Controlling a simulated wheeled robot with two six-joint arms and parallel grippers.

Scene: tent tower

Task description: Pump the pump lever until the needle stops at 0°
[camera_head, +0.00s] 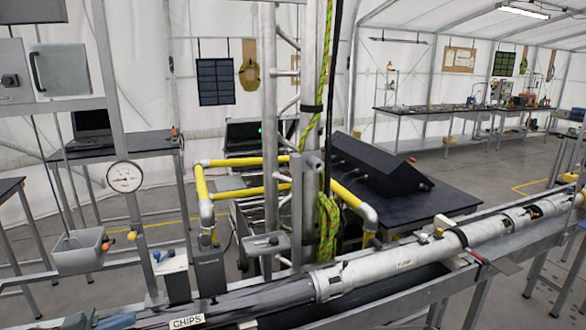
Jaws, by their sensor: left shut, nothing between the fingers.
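A round white gauge (125,177) is fixed to an upright post at the left. Its needle and marks are too small to read. A long white tube marked PUMP (370,272) lies along the bench across the lower right. A small yellowish fitting (438,233) sits on top of the tube; I cannot tell whether it is the pump lever. My right gripper is not in view.
Yellow pipes (236,162) and a metal mast (310,110) with a green rope (328,225) rise behind the bench. A grey bin (80,252) hangs at the left. A dark table (455,196) stands behind.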

